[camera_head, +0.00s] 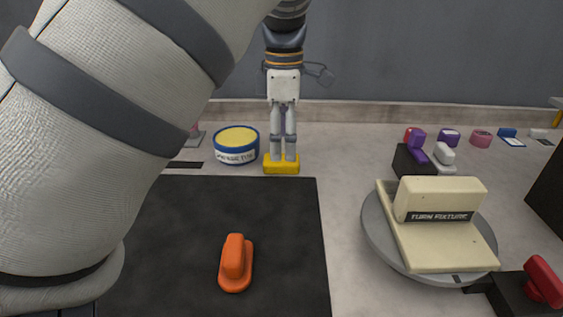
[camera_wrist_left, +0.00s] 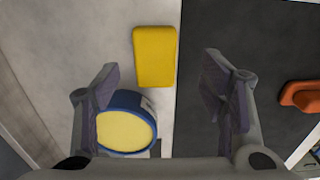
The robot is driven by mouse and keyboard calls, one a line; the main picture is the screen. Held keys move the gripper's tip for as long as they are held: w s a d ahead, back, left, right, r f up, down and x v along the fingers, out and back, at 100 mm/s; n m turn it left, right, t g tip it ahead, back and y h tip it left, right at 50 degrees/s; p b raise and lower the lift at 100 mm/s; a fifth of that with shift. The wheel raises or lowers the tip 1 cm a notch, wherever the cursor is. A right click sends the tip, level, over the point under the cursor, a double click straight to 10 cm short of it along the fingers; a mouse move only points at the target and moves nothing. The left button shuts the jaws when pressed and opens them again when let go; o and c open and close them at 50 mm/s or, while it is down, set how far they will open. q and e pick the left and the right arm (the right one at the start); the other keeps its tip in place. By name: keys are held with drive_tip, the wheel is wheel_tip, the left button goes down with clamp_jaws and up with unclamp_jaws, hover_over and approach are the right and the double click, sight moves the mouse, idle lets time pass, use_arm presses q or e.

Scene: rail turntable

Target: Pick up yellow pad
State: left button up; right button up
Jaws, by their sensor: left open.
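The yellow pad (camera_head: 282,168) lies flat on the light tabletop, at the far edge of the black mat. In the head view my left gripper (camera_head: 284,150) points down right over it, and its fingers hide part of the pad. In the left wrist view the whole pad (camera_wrist_left: 155,56) shows between and ahead of the two spread fingers (camera_wrist_left: 160,85). The left gripper is open, with nothing between its fingers. I cannot tell from these views how much height is left between fingertips and pad. My right gripper is not in view.
A round blue tin with a yellow top (camera_head: 236,143) stands close to the left of the pad. An orange handled block (camera_head: 235,264) sits on the black mat (camera_head: 180,215). A cream turn fixture (camera_head: 437,222) rests on a round turntable at right. Small coloured pieces stand behind it.

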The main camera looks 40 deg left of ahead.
sight(283, 158)
use_arm(q)
drive_tip(key=f, duration=0.4)
drive_tip(key=shift+w+a+f, duration=0.15)
drive_tip(key=shift+w+f, duration=0.1)
drive_tip(key=shift+f, duration=0.1)
drive_tip(key=shift+c, duration=0.6)
drive_tip(key=c, duration=1)
drive_tip(key=shift+c, duration=0.2)
